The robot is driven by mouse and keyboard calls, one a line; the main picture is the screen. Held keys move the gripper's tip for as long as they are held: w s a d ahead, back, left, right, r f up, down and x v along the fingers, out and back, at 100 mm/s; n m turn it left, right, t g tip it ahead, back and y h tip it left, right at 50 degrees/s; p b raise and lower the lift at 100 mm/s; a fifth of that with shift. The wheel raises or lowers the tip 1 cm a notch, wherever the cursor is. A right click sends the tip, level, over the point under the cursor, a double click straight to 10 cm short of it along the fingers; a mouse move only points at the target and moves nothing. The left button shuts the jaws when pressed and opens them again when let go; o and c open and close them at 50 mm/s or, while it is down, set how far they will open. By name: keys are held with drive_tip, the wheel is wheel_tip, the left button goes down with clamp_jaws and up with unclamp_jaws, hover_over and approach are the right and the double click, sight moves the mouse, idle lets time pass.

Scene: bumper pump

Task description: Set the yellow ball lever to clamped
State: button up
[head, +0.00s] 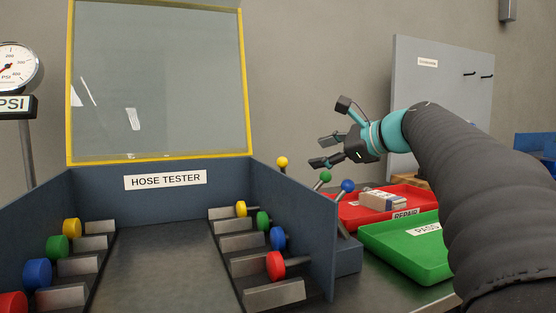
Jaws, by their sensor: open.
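The yellow ball lever (282,162) stands at the right side of the hose tester (166,181), behind the side wall. Its ball tops a short, near-upright stem, and its lower part is hidden by the wall. Beside it are a green ball lever (325,176) and a blue ball lever (347,186), both tilted to the right. My gripper (318,151) is open and empty, above and to the right of the yellow ball, with its fingers pointing left. It appears apart from all the levers.
A red tray (420,196) marked REPAIR holds a box (382,200). A green tray (405,255) marked PASS is in front. A clear yellow-framed guard (160,80) stands raised. Coloured knobs line both sides inside the tester. A gauge (14,68) is at left.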

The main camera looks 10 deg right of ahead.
sight(286, 161)
drive_tip(key=x, duration=1.3)
drive_tip(key=shift+w+a+f, duration=0.1)
drive_tip(key=shift+w+a, duration=0.1)
drive_tip(key=shift+w, duration=0.15)
clamp_jaws()
